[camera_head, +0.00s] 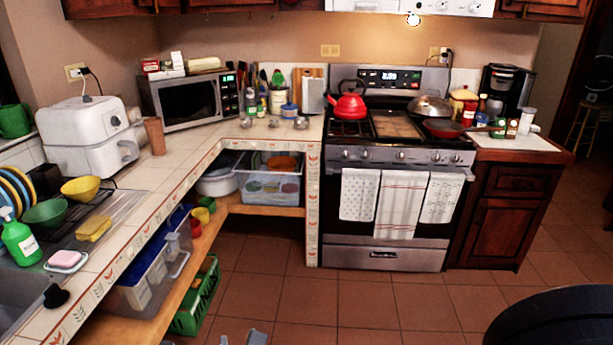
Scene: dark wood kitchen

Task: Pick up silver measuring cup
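Small silver cups stand on the tiled counter left of the stove: one at the right (301,123), one in the middle (273,123) and one at the left (246,122). They are small in view, and I cannot tell which is the measuring cup. Small grey parts (240,338) show at the bottom edge, low over the floor and far from the cups. They look like the tips of my gripper, but most of it is cut off. I cannot tell whether it is open, and no object shows in it.
A microwave (187,102) and white air fryer (87,137) stand on the counter. Bottles and utensils stand behind the cups. The stove (393,205) has a red kettle (348,106) and a pan on top. A green crate (194,300) sits low. The floor (365,305) before the stove is clear.

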